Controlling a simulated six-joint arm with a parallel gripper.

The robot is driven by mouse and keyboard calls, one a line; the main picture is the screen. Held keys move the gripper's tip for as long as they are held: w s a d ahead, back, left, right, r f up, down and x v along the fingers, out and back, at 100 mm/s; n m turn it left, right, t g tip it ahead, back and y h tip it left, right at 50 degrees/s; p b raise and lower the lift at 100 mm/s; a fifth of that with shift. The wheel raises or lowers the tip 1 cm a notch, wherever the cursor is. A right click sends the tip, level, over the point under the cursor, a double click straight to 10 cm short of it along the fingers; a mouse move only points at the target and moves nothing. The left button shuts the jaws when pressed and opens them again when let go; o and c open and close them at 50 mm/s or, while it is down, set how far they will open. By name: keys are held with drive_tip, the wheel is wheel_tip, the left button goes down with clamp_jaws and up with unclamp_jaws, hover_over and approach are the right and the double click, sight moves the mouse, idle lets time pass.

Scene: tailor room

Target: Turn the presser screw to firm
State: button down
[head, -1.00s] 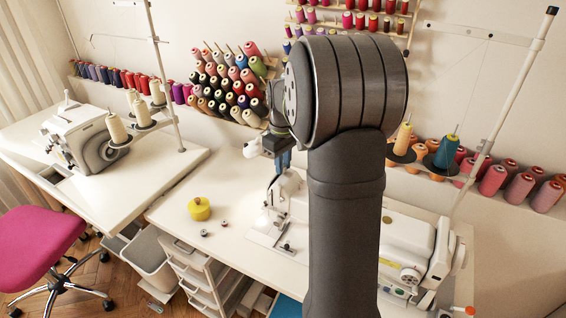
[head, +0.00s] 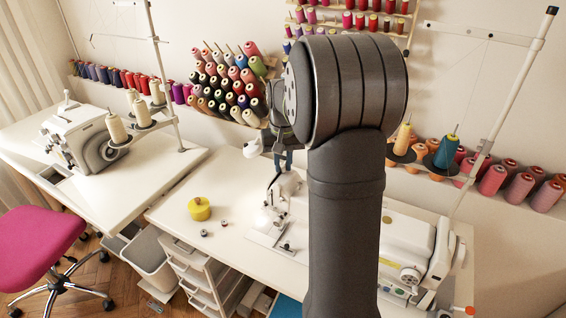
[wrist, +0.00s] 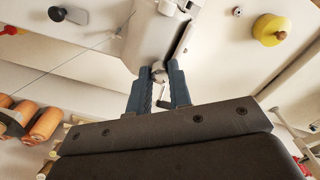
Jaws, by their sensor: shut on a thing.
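The white sewing machine (head: 400,242) stands on the table, partly hidden behind my arm in the head view. Its head end also shows in the wrist view (wrist: 153,35). The presser screw (wrist: 159,75) is a small round metal knob at that end, between my fingertips. My gripper (wrist: 160,82) has blue fingers and is shut on the screw from above. In the head view my gripper (head: 283,160) is small and partly hidden by my arm, over the machine's needle end. The screw's turn angle cannot be read.
A yellow round container (head: 199,209) and two small bobbins (head: 224,223) lie on the table left of the machine. A second machine (head: 85,140) stands on the left table. Thread cones (head: 225,85) stand on the wall rack behind. A thread stand pole (head: 510,95) rises at right.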

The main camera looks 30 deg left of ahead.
sight(283, 166)
drive_tip(key=m, duration=0.5)
drive_tip(key=shift+m, duration=0.3)
drive_tip(key=m, duration=0.4)
drive_tip(key=shift+r+m, duration=0.1)
drive_tip(key=shift+m, duration=0.3)
drive_tip(key=c, duration=1.3)
unclamp_jaws()
wheel_tip(283, 166, up, 17)
drive_tip(key=shift+r, duration=0.2)
drive_tip(key=shift+f, duration=0.1)
wheel_tip(283, 166, down, 17)
drive_tip(key=shift+f, duration=0.2)
